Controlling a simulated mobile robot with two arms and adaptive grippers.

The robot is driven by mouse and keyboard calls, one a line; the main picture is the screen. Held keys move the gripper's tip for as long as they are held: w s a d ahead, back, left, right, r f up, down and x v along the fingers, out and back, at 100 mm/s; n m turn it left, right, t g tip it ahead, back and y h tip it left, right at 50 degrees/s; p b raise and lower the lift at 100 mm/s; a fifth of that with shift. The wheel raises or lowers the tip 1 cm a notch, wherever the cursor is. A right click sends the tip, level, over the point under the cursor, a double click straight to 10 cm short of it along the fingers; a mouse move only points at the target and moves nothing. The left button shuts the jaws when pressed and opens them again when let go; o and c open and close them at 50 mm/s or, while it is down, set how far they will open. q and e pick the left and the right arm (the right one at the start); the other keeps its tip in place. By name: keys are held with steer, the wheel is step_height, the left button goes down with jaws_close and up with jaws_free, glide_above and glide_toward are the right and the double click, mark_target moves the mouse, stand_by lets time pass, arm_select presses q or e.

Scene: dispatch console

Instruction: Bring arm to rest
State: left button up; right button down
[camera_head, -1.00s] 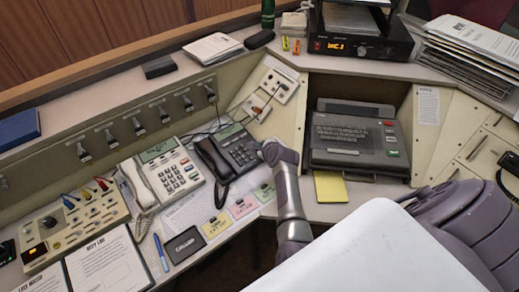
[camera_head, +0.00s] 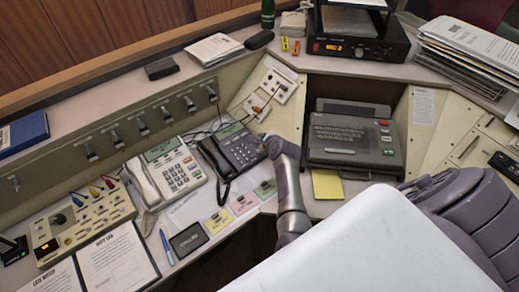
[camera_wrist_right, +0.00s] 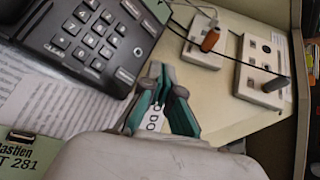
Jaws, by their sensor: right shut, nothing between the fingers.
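My right gripper (camera_head: 269,141) is beside the right edge of the dark desk phone (camera_head: 238,150), with my grey-purple forearm rising from below. In the right wrist view its teal-and-grey fingers (camera_wrist_right: 164,82) are together with nothing between them. The fingertips are close to the phone's lower right corner, over the pale console surface. A small white label with dark letters shows partly behind the fingers. The phone keypad also shows in the wrist view (camera_wrist_right: 95,35). I cannot tell if the fingers touch the phone. My left gripper is not in view.
A dark keyboard terminal (camera_head: 352,140) stands to the right of my forearm, with a yellow note (camera_head: 327,184) in front. A light phone (camera_head: 175,172) is at left. A panel with cables (camera_head: 272,87) rises behind the gripper. Coloured cards (camera_head: 243,204) lie in front of the dark phone.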

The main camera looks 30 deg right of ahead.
stand_by(0.4)
steer(key=s+a+r+n+g+y, duration=0.1)
steer(key=s+a+r+n+g, duration=0.15)
steer(key=s+a+n, duration=0.6)
steer(key=s+a+r+n+g+y, duration=0.1)
steer(key=s+a+r+n+g, duration=0.15)
steer(key=s+n, duration=1.1)
steer(key=s+a+r+n+g, duration=0.25)
steer(key=s+a+n, duration=0.35)
steer(key=s+n, duration=0.5)
steer(key=s+f+b, duration=0.3)
steer(key=f, duration=2.8)
steer(key=s+d+f+g+b, duration=0.2)
steer(key=s+d+f, duration=0.1)
steer(key=s+f, duration=1.3)
steer(key=shift+f+m+b, duration=0.15)
steer(key=shift+m+b, duration=0.15)
